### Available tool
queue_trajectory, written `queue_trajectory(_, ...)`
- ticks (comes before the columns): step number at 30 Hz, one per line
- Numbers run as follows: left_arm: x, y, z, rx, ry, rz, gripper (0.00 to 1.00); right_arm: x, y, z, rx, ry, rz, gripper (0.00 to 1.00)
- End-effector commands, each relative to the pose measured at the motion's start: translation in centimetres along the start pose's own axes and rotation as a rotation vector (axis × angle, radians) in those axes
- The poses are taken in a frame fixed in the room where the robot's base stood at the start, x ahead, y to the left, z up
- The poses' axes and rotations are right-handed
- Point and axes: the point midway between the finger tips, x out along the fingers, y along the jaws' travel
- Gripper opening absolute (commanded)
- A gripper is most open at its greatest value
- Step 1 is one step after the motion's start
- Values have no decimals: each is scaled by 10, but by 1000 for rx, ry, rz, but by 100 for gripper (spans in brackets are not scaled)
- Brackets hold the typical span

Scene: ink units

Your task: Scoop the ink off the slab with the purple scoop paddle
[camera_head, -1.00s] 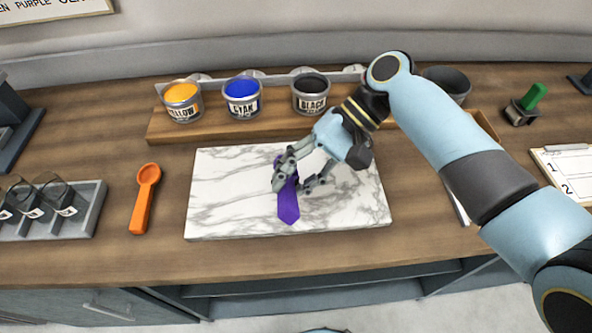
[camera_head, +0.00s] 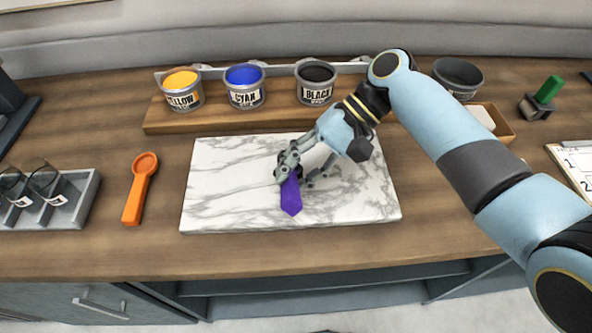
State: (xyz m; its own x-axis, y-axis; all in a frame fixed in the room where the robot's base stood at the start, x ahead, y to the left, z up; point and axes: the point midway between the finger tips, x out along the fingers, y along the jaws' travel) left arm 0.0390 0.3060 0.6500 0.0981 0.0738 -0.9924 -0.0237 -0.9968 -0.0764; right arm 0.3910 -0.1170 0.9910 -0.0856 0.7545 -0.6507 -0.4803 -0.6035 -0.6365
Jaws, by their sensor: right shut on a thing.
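The purple scoop paddle (camera_head: 290,196) is held low over the white marble slab (camera_head: 230,205), with its pointed end toward the slab's front edge. I cannot tell whether it touches the slab. My right gripper (camera_head: 298,175) is shut on the paddle, and its fingers hide the paddle's far part. I make out no clear ink on the slab; the area under the gripper is hidden. My left gripper is not in view.
A dark bowl (camera_head: 458,77) and a green-handled tool (camera_head: 546,93) stand at the back right.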

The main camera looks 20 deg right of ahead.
Motion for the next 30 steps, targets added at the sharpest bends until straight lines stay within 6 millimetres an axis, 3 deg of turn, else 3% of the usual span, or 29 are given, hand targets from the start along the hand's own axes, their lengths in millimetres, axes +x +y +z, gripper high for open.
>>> queue_trajectory(8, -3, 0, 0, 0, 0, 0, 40, -2, -2, 1, 0, 0, 0, 0)
queue_trajectory(21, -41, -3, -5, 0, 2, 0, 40, -29, -28, 18, 0, 1, -1, 0)
queue_trajectory(30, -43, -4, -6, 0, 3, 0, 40, -34, -33, 22, 0, 0, 0, 0)
